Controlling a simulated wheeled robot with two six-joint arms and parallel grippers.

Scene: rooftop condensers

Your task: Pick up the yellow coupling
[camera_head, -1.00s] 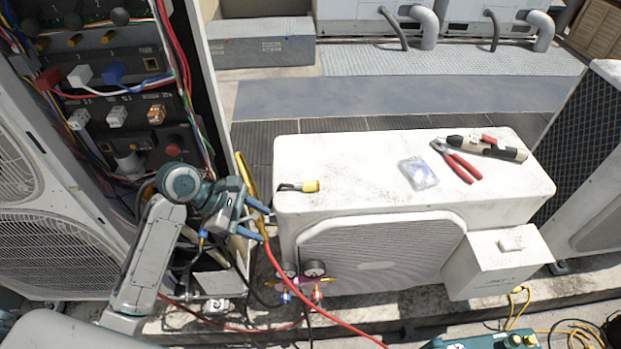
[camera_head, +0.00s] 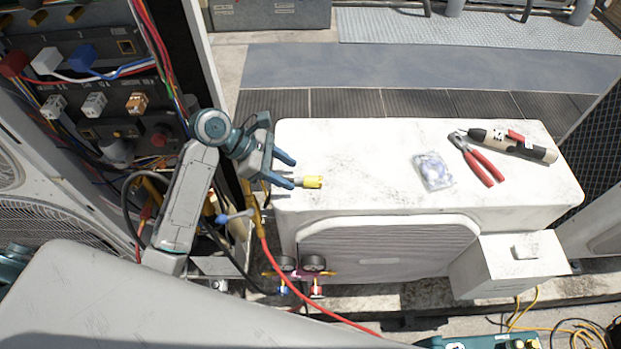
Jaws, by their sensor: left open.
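The yellow coupling (camera_head: 313,182) lies near the left end of the white condenser's top (camera_head: 375,150). It is a short yellow cylinder with a dark part on its left side. My left gripper (camera_head: 291,171) is open and empty, with its two blue fingers pointing right toward the coupling. The fingertips are just left of the yellow part, and the lower finger overlaps the coupling's left part in the picture. I cannot tell whether they touch. My right gripper is not in view.
A clear plastic packet (camera_head: 433,172), red-handled pliers (camera_head: 476,158) and a black-and-cream tool (camera_head: 512,145) lie farther right on the condenser. An open electrical cabinet (camera_head: 85,100) stands at the left. Gauges (camera_head: 312,263) and a red hose (camera_head: 300,292) are below, in front of the condenser.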

